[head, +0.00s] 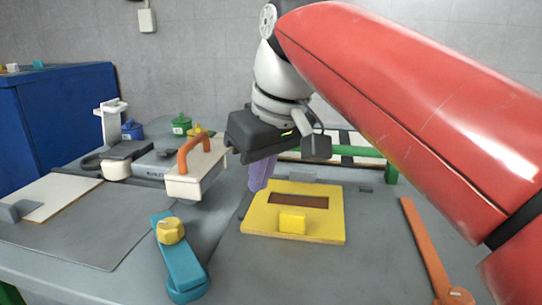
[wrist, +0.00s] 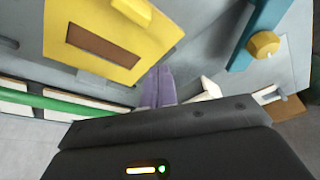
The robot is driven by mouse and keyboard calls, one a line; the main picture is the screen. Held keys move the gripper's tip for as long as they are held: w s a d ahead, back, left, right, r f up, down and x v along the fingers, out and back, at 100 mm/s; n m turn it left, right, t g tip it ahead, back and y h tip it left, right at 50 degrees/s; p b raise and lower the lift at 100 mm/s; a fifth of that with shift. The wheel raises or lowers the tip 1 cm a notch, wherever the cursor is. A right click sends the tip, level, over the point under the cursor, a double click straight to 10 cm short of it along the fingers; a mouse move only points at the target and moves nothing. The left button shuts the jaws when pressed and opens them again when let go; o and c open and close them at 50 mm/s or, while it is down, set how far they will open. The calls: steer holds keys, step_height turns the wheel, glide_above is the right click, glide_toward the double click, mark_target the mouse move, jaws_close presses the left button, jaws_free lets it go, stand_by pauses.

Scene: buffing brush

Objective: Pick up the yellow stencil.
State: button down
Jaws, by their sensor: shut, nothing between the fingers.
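The yellow stencil (head: 325,227) lies flat on the grey worktop in the middle of the head view. It is a square plate with a rectangular brown-looking window and a raised yellow block (head: 292,222) on its near edge. In the wrist view the stencil (wrist: 150,45) fills the upper left. My gripper (head: 257,186) has purple fingers, shut and empty, pointing down just behind the stencil's far left corner. The fingers (wrist: 156,80) also show in the wrist view beside the stencil's edge, apart from its raised block. I cannot tell their exact height above the worktop.
A cream block with an orange handle (head: 197,170) is left of my gripper. A teal bar with a yellow knob (head: 180,262) lies at front left, an orange bar (head: 425,245) at right. A green rail (head: 350,150) runs behind. The worktop in front of the stencil is clear.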

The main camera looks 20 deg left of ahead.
mark_target(267, 219)
steer(key=shift+x, duration=1.15)
steer(key=s+d, duration=0.1)
steer(key=d, duration=0.1)
steer(key=shift+s+d+r, duration=0.25)
steer(key=shift+s+d+b, duration=0.3)
steer(key=shift+d, duration=0.25)
steer(key=s+d, duration=0.2)
steer(key=d, duration=0.1)
steer(key=s+d, duration=0.1)
steer(key=shift+d+b, duration=0.3)
steer(key=shift+w+a, duration=0.1)
steer(key=shift+w, duration=0.05)
